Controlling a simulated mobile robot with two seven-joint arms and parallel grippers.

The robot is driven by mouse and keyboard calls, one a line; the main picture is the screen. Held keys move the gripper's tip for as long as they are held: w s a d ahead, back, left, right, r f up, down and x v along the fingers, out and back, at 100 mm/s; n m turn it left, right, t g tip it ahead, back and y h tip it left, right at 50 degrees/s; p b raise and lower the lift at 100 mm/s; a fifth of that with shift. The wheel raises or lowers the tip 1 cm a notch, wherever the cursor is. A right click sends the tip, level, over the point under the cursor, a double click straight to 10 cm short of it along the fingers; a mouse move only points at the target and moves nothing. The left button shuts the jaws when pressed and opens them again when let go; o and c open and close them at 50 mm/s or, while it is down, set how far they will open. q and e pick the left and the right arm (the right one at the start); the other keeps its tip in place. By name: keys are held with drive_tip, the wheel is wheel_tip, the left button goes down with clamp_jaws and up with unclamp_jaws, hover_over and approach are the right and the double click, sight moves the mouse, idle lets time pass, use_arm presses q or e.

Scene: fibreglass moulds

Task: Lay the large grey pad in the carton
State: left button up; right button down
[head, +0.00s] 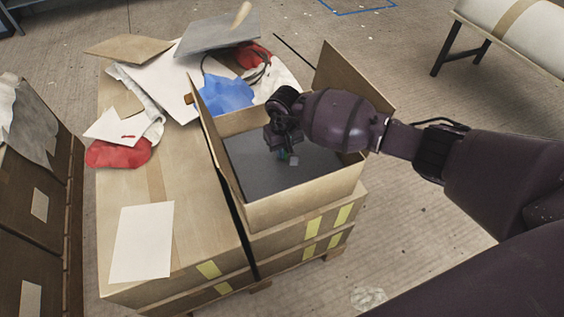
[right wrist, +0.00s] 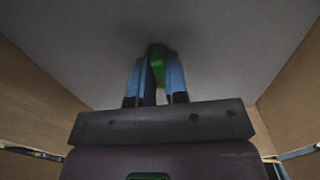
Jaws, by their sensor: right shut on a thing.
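The carton (head: 305,205) stands open on the stacked boxes, its flaps up. The large grey pad (head: 250,172) lies flat inside it, filling most of the space between the walls. My right gripper (head: 286,154) reaches down into the carton from the right. In the right wrist view its blue fingers (right wrist: 156,78) are shut on a small green piece (right wrist: 157,62) against the grey pad (right wrist: 215,50), apparently its grip. Carton walls (right wrist: 290,85) rise on both sides there. My arm hides the pad's right part, and whether it touches the bottom cannot be told. My left gripper is not in view.
Left of the carton, the box top holds a white sheet (head: 142,243), red cloth (head: 118,153), blue cloth (head: 226,93) and a grey panel (head: 205,36). More boxes (head: 35,205) stand at far left. A bench with a white roll (head: 520,28) is at upper right.

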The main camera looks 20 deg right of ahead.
sight(283, 163)
drive_tip(key=shift+f, duration=0.55)
wheel_tip(283, 163, down, 6)
drive_tip(key=shift+s+r+b, duration=0.1)
drive_tip(key=shift+r+b, duration=0.15)
drive_tip(key=shift+b, duration=0.45)
drive_tip(key=shift+f, duration=0.1)
drive_tip(key=shift+r, duration=0.2)
drive_tip(key=shift+f, duration=0.2)
drive_tip(key=c, duration=1.1)
unclamp_jaws()
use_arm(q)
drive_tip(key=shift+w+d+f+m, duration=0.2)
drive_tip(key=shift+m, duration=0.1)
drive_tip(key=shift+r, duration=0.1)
use_arm(e)
drive_tip(key=shift+r, duration=0.1)
